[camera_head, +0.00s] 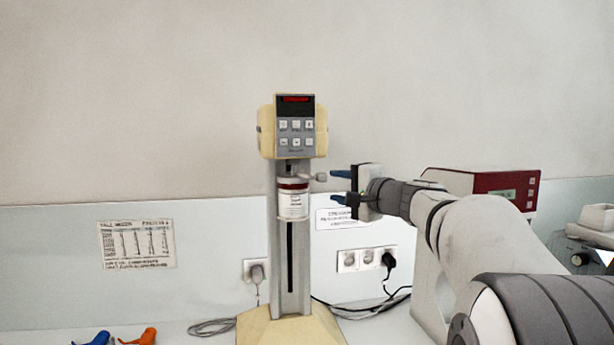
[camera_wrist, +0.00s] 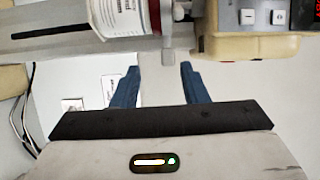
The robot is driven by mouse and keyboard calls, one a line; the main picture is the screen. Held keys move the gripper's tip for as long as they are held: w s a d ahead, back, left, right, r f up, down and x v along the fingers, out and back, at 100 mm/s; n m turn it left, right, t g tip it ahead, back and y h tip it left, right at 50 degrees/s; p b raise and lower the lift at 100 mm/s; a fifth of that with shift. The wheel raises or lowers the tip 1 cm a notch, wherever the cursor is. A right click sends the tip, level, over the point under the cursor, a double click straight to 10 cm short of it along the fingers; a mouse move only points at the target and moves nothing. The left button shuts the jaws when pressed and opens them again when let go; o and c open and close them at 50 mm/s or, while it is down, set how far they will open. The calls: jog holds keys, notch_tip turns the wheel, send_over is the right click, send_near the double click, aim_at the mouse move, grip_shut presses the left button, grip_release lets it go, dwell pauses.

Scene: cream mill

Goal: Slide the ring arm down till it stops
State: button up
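The mill (camera_head: 294,140) is cream with a grey slotted column. Its ring arm (camera_head: 293,181) sits high on the column, just below the head, with a white labelled jar (camera_head: 293,205) under it. A grey knob (camera_head: 319,177) sticks out of the ring arm to the right. My gripper (camera_head: 338,186) is open and empty, right of the knob, its blue fingers one above the other. The wrist view shows the knob (camera_wrist: 157,66) in line with the gap between the fingertips; the fingers do not touch it. The jar (camera_wrist: 118,15) shows partly there.
The mill's cream foot (camera_head: 290,329) stands on the bench. A red and white instrument (camera_head: 500,187) stands behind my arm. Wall sockets (camera_head: 366,258) and cables lie behind the column. Blue and orange items (camera_head: 137,337) lie at lower left. The column below the jar is clear.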

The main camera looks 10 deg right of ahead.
aim_at(326, 178)
jog(key=shift+w+d+r, duration=0.25)
jog(key=shift+d+r, duration=0.05)
jog(key=shift+r, duration=0.15)
jog(key=shift+w+a+r, duration=0.1)
jog(key=shift+w, duration=0.2)
jog(key=p+x, duration=0.2)
jog(key=x, duration=0.5)
jog(key=shift+p, duration=0.3)
jog(key=shift+c, duration=0.2)
grip_shut()
